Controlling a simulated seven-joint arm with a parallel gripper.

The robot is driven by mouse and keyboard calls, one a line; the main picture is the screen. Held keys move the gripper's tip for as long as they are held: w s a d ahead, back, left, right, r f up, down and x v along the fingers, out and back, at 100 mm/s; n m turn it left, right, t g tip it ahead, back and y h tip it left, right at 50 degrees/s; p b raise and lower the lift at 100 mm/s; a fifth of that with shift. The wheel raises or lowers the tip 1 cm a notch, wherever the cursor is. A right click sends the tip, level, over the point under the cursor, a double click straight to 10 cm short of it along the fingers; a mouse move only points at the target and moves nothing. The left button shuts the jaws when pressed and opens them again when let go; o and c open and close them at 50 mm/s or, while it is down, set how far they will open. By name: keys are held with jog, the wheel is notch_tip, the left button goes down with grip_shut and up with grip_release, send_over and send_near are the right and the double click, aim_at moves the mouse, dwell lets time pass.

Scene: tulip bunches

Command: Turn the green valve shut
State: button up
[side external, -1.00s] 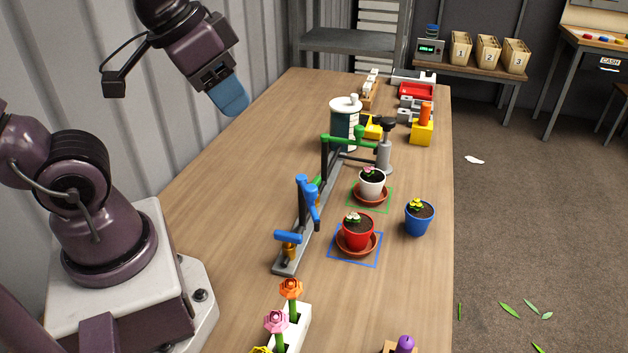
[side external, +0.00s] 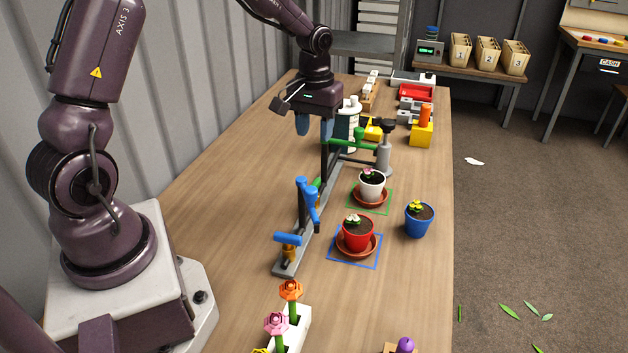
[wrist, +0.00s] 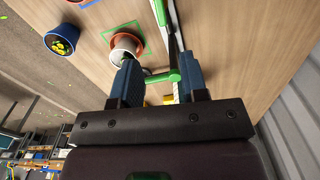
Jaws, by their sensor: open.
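The green fittings stand on a grey rail. A green bar (side external: 345,141) reaches right from a dark post, and a smaller green part (side external: 317,184), partly hidden behind blue fittings, sits nearer on the rail. I cannot tell for certain which is the valve handle. My gripper (side external: 315,130) is open, pointing down close to the dark post's top. In the wrist view, a green piece (wrist: 160,76) shows between the fingertips of my gripper (wrist: 160,75); its depth and any contact are unclear.
Blue fittings (side external: 308,192) stand nearer on the rail. A white pot (side external: 371,187), red pot (side external: 356,233) and blue pot (side external: 419,220) are to the right. A grey pump-like cylinder (side external: 385,155) stands by the green bar. Table left of the rail is clear.

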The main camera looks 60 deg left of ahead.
aim_at(314, 184)
notch_tip(314, 184, down, 13)
jog(key=shift+s+f, duration=0.1)
dwell(0.4)
grip_shut()
